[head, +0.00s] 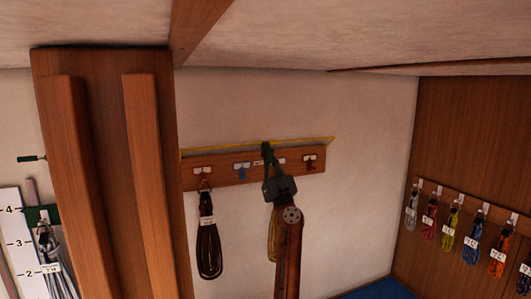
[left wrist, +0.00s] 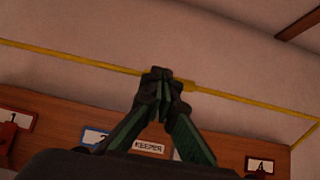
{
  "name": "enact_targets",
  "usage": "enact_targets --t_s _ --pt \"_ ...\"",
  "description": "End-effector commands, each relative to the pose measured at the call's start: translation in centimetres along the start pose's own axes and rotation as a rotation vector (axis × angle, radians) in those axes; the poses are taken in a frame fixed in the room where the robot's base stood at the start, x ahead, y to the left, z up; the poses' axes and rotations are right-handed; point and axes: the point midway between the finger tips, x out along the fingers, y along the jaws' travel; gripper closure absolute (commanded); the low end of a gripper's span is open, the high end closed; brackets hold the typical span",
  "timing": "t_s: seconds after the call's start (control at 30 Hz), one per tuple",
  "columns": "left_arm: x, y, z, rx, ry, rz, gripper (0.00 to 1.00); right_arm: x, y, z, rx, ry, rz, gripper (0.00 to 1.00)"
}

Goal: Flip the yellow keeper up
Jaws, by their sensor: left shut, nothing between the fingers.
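The yellow keeper (head: 215,148) is a thin bar running along the upper side of the wooden hook rail (head: 228,174). In the left wrist view the keeper (left wrist: 240,98) stands out above the rail, and its right end bends down toward the rail. A thicker yellow piece sits on it just right of the fingertips. My left gripper (head: 267,148) is shut and empty, its tips overlapping the bar near its middle. It also shows in the left wrist view (left wrist: 161,73). I cannot tell whether the tips touch the bar. My right gripper is out of view.
A dark coiled line (head: 209,240) hangs at the rail's left end. A yellowish coil (head: 272,238) hangs partly behind my left arm. A wooden post (head: 108,160) stands left. Several colored coils hang on a rail (head: 465,205) on the right wall. A "KEEPER" label (left wrist: 148,146) is on the rail.

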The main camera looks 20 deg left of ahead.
Motion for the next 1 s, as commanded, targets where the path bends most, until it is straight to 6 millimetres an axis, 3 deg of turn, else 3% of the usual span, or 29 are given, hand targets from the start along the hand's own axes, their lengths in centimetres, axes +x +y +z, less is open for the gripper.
enact_targets --t_s 0.57,0.73,1.0 --pt "-0.4 0.0 0.0 0.000 0.000 0.000 1.00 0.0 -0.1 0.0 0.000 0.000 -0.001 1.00" --pt "-2.8 0.1 -0.1 -0.001 0.002 0.002 1.00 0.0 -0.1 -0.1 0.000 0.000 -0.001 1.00" --pt "-8.5 0.1 -0.2 0.001 0.002 0.001 1.00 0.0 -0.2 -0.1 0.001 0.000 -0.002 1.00"
